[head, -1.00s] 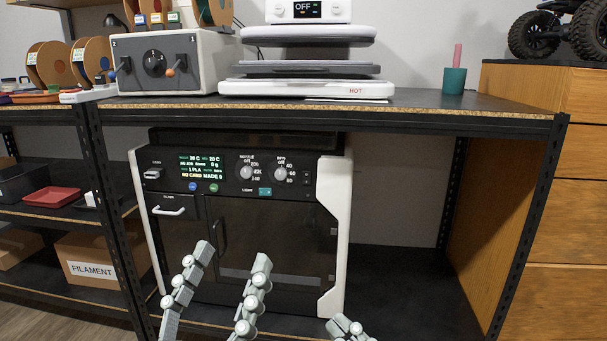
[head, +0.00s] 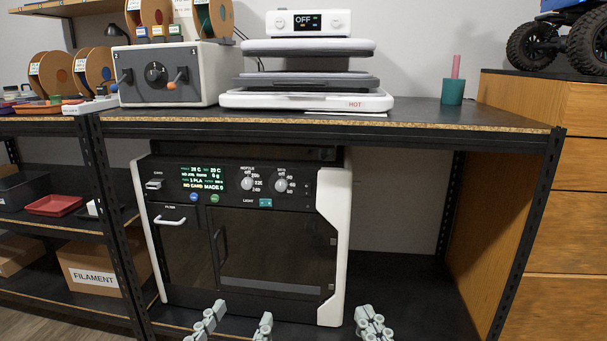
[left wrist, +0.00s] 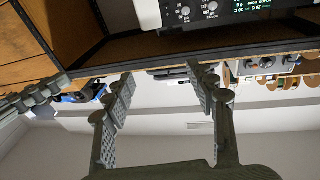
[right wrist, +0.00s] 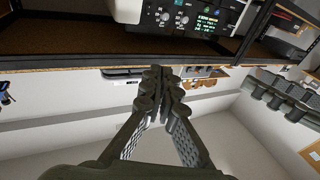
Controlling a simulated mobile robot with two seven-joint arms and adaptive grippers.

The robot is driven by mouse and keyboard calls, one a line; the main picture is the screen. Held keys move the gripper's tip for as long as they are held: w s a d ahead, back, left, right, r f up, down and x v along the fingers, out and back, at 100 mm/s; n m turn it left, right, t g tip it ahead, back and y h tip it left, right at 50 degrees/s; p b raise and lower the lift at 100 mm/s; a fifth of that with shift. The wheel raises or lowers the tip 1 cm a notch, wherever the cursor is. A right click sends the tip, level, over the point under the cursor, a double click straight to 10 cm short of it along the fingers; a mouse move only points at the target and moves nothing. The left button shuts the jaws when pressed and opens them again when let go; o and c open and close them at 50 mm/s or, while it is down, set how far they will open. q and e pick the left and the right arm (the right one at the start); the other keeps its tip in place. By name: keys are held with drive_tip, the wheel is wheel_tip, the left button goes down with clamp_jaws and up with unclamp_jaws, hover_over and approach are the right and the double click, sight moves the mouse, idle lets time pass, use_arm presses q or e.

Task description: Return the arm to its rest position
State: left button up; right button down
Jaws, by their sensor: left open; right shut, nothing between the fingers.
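My left gripper (head: 236,325) is at the bottom edge of the head view, low in front of the black printer. Its two fingers are apart with nothing between them, and the left wrist view also shows it open (left wrist: 163,78). My right gripper (head: 372,325) is at the bottom edge, right of the left one, with fingers together. In the right wrist view it is shut and empty (right wrist: 160,75). Both grippers are apart from the printer as far as I can see. Most of both arms is out of the head view.
The black and white printer (head: 270,245) stands on the shelf under the bench top (head: 430,112). A heat press (head: 305,100) and a grey control box (head: 205,75) stand on top. The bay right of the printer is empty. Wooden drawers (head: 565,160) stand at right.

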use_arm(q)
drive_tip(key=s+a+f+g+y+p, duration=0.1)
drive_tip(key=a+f+g+y+p, duration=0.2)
drive_tip(key=f, duration=0.6)
drive_tip(key=s+a+f+g+y+p, duration=0.1)
drive_tip(key=a+f+g+p, duration=0.3)
drive_tip(key=f, duration=0.5)
use_arm(e)
drive_tip(key=s+d+f+g+h+b, duration=0.15)
drive_tip(key=d+f+g, duration=0.25)
drive_tip(key=f, duration=0.5)
drive_tip(key=s+d+f+g+h, duration=0.1)
drive_tip(key=d+f+g+h, duration=0.25)
drive_tip(key=f, duration=0.55)
use_arm(q)
drive_tip(key=s+a+f+n+g+y+p, duration=0.2)
drive_tip(key=s+a+f+g, duration=0.6)
drive_tip(key=s, duration=0.4)
drive_tip(key=shift+a+f+g+y+p, duration=0.3)
drive_tip(key=shift+a+f+y+p, duration=0.3)
drive_tip(key=shift+a, duration=0.65)
use_arm(e)
drive_tip(key=s+d+f+m+g+h, duration=0.2)
drive_tip(key=s+d+f+g, duration=0.6)
drive_tip(key=s+d+f, duration=0.1)
drive_tip(key=s+d, duration=0.1)
drive_tip(key=s, duration=0.1)
drive_tip(key=shift+s+f, duration=0.15)
drive_tip(key=shift+s, duration=0.2)
